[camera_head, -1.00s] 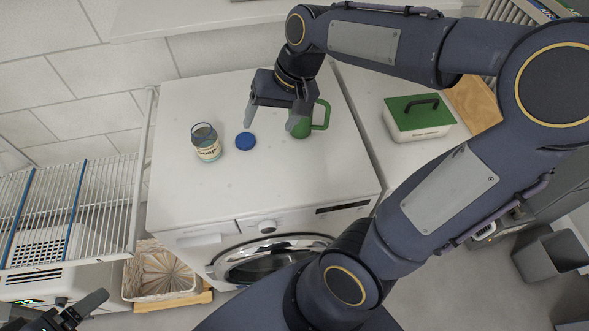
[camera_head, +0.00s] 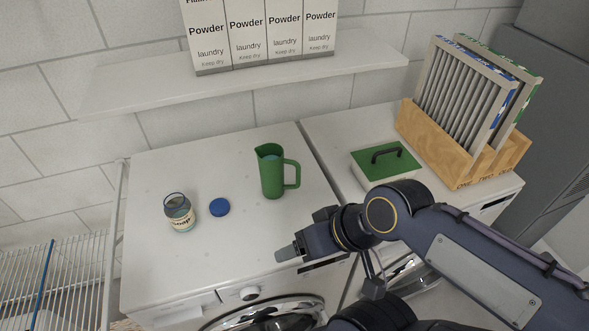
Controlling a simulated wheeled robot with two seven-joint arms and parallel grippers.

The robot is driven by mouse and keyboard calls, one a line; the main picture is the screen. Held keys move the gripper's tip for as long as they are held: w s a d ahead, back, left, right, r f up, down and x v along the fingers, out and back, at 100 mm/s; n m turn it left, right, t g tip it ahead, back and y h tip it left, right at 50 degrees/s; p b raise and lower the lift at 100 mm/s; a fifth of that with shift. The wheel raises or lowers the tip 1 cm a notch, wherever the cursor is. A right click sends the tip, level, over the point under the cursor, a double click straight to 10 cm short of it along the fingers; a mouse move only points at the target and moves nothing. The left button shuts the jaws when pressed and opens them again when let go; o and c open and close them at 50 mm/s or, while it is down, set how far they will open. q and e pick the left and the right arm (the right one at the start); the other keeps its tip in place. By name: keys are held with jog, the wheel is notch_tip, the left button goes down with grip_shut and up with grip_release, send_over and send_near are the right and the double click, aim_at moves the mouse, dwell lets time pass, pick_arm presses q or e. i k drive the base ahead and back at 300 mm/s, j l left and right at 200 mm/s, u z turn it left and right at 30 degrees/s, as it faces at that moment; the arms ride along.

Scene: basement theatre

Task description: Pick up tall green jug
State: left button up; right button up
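The tall green jug (camera_head: 271,172) stands upright on the white top of the washing machine (camera_head: 240,240), with its handle to the right. Its open mouth shows something bluish inside. My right gripper (camera_head: 289,252) is in front of the jug, near the machine's front edge, apart from the jug and pointing left. Its fingers overlap in this view, so I cannot tell how far apart they are. No jug is in it. My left gripper is not in view.
A glass jar (camera_head: 180,215) and a blue lid (camera_head: 219,207) lie left of the jug. A green-lidded box (camera_head: 386,165) and a wooden rack (camera_head: 462,160) stand on the right. A shelf (camera_head: 250,88) with powder boxes (camera_head: 247,40) hangs behind.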

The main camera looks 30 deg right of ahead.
aim_at(270, 156)
jog(key=z, duration=1.05)
jog(key=k, duration=0.05)
